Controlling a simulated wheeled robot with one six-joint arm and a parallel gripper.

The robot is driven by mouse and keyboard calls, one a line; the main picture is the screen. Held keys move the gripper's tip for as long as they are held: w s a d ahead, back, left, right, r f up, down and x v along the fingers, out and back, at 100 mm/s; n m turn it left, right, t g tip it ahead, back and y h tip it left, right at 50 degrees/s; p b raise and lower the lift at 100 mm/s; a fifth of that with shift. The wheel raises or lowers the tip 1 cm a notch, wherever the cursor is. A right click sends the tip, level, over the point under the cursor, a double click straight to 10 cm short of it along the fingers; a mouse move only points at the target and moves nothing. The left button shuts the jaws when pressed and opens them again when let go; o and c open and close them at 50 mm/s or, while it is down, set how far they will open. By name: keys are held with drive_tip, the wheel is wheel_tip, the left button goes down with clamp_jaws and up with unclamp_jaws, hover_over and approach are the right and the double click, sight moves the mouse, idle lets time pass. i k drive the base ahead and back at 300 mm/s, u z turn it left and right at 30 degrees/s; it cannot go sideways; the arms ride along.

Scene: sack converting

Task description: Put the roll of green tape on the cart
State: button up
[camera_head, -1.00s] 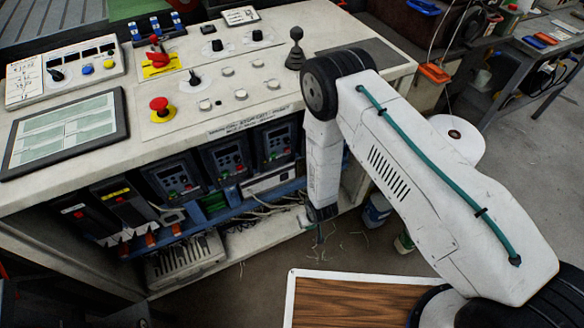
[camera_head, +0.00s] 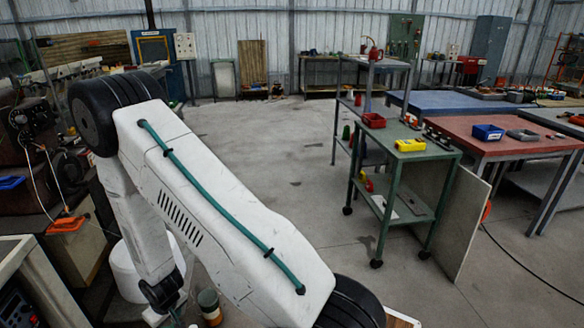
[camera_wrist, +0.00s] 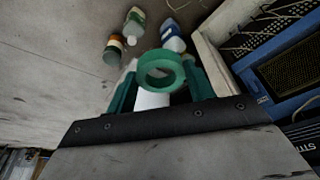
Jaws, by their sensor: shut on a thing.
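The roll of green tape (camera_wrist: 160,88) is a green ring held between the two green fingers of my gripper (camera_wrist: 163,82) in the wrist view. In the head view my gripper (camera_head: 167,298) hangs low at the left, and I cannot make out the tape there. The cart (camera_head: 383,139) is a green frame on casters, right of centre and well away from my gripper. A yellow bin (camera_head: 410,145) stands on its top, with a red bin (camera_head: 374,120) at the back edge. Small items lie on its lower shelf.
A pale panel (camera_head: 462,220) leans beside the cart. A red-topped table (camera_head: 530,145) stands behind it at right, with a blue bin (camera_head: 487,131). Open floor lies between my arm and the cart. A white roll (camera_head: 125,272) and bottles (camera_head: 209,305) stand near my gripper.

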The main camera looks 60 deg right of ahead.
sight(389, 135)
drive_tip(key=z, duration=2.2)
drive_tip(key=i, duration=1.05)
drive_tip(key=z, duration=0.4)
